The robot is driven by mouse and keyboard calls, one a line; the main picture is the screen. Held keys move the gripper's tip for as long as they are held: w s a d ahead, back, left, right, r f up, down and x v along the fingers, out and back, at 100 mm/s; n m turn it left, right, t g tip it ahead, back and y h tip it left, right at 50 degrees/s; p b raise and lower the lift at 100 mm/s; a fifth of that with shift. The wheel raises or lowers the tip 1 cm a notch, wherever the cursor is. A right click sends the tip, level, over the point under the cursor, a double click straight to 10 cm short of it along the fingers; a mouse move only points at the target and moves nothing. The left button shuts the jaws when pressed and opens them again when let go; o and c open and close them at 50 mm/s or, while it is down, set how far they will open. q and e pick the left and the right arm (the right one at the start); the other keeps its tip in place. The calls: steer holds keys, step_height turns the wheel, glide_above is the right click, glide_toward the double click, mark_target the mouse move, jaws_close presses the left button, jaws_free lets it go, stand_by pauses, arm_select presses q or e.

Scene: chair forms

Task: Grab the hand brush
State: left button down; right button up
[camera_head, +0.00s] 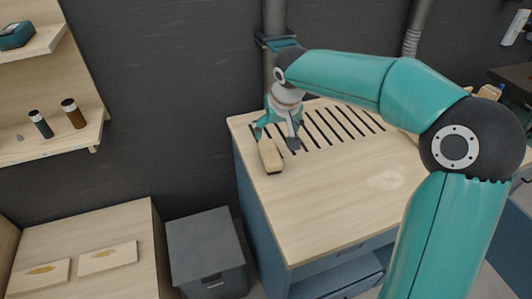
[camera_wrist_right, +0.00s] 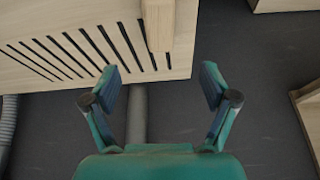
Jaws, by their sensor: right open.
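The hand brush (camera_head: 270,156) has a pale wooden back and lies near the left edge of the slotted wooden worktop (camera_head: 330,190). My right gripper (camera_head: 276,138) is open above the brush's far end. In the right wrist view the brush (camera_wrist_right: 159,25) shows at the top, in line with the gap between the open fingers (camera_wrist_right: 160,82). Nothing is between the fingers. My left gripper is not in view.
The slots (camera_head: 335,124) run along the back of the worktop. A grey bin (camera_head: 206,245) stands left of the blue cabinet. Shelves with bottles (camera_head: 73,113) are at the left. The front of the worktop is clear.

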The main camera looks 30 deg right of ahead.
steer(key=p, duration=0.1)
glide_toward(270, 151)
steer(key=x, duration=0.5)
steer(key=shift+s+a+f, duration=0.1)
steer(key=shift+s+f, duration=0.05)
steer(key=shift+s, duration=0.1)
steer(key=p+x, duration=0.2)
steer(key=x, duration=0.2)
steer(key=shift+w+f, duration=0.1)
steer(key=shift+w, duration=0.2)
steer(key=shift+w+d+f, duration=0.2)
steer(key=shift+f, duration=0.25)
steer(key=shift+f+b, duration=0.2)
steer(key=shift+b, duration=0.4)
steer(key=c, duration=1.3)
